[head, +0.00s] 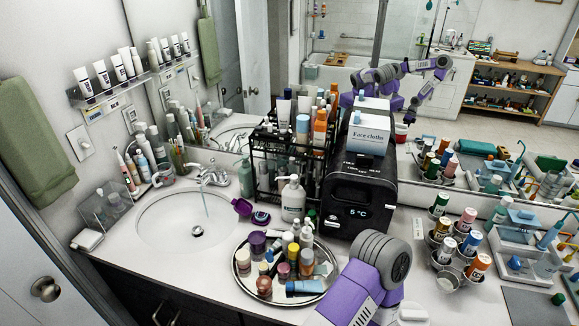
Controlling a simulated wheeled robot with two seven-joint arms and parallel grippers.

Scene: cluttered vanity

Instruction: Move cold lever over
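The chrome faucet (212,179) stands at the back rim of the white oval sink (160,222), left of centre in the head view. Small handles show at its base, but they are too small to tell which is the cold lever or exactly how it is turned. A thin bluish stream (206,205) that looks like running water falls from the spout toward the drain (197,231). A purple and grey link of my arm rises from the bottom edge, right of the sink and well apart from the faucet. Neither gripper shows directly in this view.
A round tray (241,287) of bottles stands right of the sink. A black wire rack (262,178), a white pump bottle (293,200) and a black box with a display (357,195) stand behind it. Cups and a toothbrush crowd the left. The mirror reflects my arm.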

